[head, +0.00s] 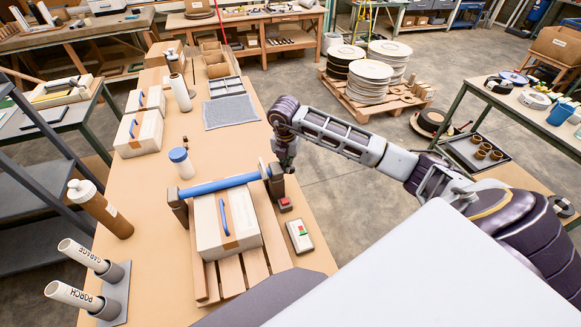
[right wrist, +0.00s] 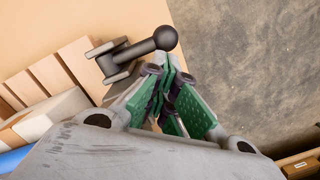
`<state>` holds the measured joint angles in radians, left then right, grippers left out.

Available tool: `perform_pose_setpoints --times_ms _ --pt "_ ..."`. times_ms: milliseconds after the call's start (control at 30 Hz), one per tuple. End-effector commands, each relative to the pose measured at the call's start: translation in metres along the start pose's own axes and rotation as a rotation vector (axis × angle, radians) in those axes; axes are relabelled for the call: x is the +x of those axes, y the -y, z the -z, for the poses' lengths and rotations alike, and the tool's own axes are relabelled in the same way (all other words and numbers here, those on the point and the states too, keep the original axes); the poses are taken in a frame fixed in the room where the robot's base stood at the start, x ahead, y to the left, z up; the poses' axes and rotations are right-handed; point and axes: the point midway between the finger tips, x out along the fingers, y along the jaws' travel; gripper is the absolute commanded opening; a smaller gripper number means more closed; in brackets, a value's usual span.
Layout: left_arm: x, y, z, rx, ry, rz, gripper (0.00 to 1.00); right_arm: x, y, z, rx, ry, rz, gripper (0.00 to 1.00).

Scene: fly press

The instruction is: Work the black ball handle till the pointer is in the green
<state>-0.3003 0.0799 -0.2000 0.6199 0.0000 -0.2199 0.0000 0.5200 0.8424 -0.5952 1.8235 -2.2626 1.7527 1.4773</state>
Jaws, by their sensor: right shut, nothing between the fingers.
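The black ball handle (right wrist: 165,38) shows in the right wrist view as a dark arm ending in a round ball, just beyond my green-padded right fingers (right wrist: 171,82). The fingers are together and empty, with the ball apart from them. In the head view my right gripper (head: 284,158) hangs beside the right post of a press with a blue crossbar (head: 222,186), and the handle is hard to make out there. A small pale box (head: 300,236) with green and red marks lies right of the press; any pointer is too small to read. My left gripper is out of view.
A white case with a blue handle (head: 209,232) lies on wooden slats (head: 255,265) under the crossbar. A small red-topped block (head: 285,204) sits close to the right post.

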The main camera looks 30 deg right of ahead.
Motion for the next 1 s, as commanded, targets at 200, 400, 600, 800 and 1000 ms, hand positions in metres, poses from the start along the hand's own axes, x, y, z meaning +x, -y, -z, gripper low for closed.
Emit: perform_pose_setpoints --times_ms 200,400,600,800,1000 --pt "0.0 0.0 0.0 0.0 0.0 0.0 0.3 -0.021 0.0 -0.008 0.011 0.008 -0.005 0.0" --pt "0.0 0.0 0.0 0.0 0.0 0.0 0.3 -0.028 0.0 -0.012 0.016 0.011 -0.005 0.0" --pt "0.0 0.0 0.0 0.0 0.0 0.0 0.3 -0.029 0.001 -0.013 0.018 0.012 -0.005 0.0" --pt "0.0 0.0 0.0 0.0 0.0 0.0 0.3 -0.029 0.001 -0.013 0.019 0.013 -0.005 0.0" --pt "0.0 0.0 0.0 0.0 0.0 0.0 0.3 -0.029 0.001 -0.013 0.02 0.013 -0.005 0.0"
